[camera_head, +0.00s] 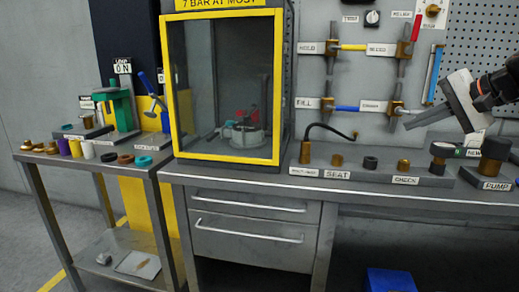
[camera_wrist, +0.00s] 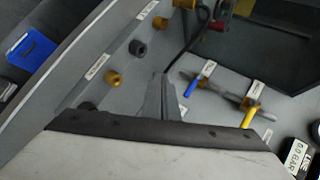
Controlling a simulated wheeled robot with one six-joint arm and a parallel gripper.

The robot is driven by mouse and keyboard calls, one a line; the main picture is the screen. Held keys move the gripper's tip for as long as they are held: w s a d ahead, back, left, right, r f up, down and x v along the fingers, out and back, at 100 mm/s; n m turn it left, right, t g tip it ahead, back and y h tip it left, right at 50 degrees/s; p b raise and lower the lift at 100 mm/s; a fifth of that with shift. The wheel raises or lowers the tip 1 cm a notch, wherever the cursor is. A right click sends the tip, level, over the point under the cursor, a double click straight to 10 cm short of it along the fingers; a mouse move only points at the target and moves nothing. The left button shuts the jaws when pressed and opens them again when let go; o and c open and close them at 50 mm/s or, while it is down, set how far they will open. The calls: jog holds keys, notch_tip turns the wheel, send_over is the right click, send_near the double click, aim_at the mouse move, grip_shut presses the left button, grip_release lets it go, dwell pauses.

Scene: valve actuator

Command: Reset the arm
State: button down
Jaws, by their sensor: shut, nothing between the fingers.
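My gripper (camera_head: 413,122) is at the right in the head view, raised over the back of the workbench (camera_head: 260,179), in front of the grey valve panel (camera_head: 318,75). Its fingers point left and slightly down. In the wrist view the fingers (camera_wrist: 158,80) lie together with nothing between them. It is apart from the bench top and the parts on it. My arm runs off the right edge of the head view.
A row of brass and black parts, including a brass fitting (camera_head: 337,160) and a black ring (camera_head: 370,162), stands below my gripper. A yellow-framed cabinet (camera_head: 277,90) stands left. A side table (camera_head: 90,165) holds coloured rings and a green press (camera_head: 122,105). A blue box (camera_head: 388,280) sits below.

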jog(key=s+a+f+n+g+h, duration=0.1)
jog(key=s+a+f+n+g, duration=0.1)
jog(key=s+a+f, duration=0.45)
jog(key=s+a+f+n+g+h, duration=0.15)
jog(key=s+a+f, duration=0.25)
jog(key=f, duration=0.5)
jog(key=s+a+f+n+g+h, duration=0.1)
jog(key=s+f+n+h, duration=0.1)
jog(key=s+f+n, duration=0.5)
jog(key=s+f, duration=0.5)
jog(key=f, duration=0.4)
jog(key=shift+s+a+f, duration=0.15)
jog(key=shift+s+f, duration=0.25)
jog(key=shift+n+g+h, duration=0.25)
